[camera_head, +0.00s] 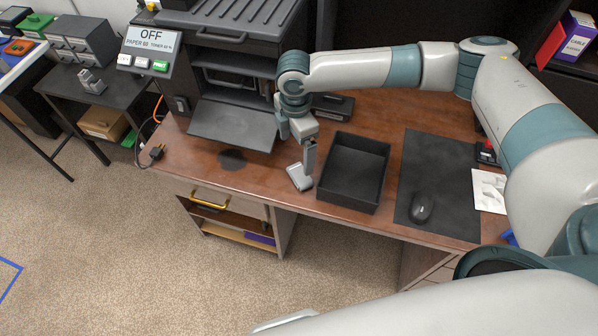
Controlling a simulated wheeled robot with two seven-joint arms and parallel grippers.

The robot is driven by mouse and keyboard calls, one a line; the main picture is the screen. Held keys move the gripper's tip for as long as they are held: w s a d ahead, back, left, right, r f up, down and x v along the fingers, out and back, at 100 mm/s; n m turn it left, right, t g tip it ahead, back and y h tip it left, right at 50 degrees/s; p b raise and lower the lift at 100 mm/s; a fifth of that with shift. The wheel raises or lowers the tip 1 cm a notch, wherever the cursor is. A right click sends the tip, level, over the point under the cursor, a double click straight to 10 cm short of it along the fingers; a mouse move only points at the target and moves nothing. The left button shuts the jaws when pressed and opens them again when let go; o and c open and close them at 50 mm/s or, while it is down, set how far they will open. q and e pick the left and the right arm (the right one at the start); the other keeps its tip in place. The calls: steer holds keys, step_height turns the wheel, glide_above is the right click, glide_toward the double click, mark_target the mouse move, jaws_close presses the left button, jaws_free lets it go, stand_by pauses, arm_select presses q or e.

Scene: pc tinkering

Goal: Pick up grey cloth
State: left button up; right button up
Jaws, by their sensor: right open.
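My right gripper (298,146) reaches in from the right over the desk and points down. My left gripper is out of view.
An open black tray (353,171) stands right of the gripper. A black mouse (421,207) rests on a dark mat (437,165). A printer (238,75) with a lowered front flap (233,125) stands behind left. A dark patch (232,159) marks the desk near its front edge.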

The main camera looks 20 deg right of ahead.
steer(key=p, duration=0.2)
glide_above(299, 173)
steer(key=a, duration=0.1)
steer(key=f, duration=0.7)
steer(key=shift+s, duration=0.3)
steer(key=shift+w+d+f+p, duration=0.15)
steer(key=shift+d+f+p, duration=0.2)
steer(key=shift+f, duration=0.25)
steer(key=f, duration=0.1)
steer(key=f+p, duration=0.1)
steer(key=shift+w+d+f, duration=0.15)
steer(key=shift+w+f, duration=0.05)
steer(key=shift+f, duration=0.75)
steer(key=c, duration=1.2)
steer(key=shift+c, duration=0.2)
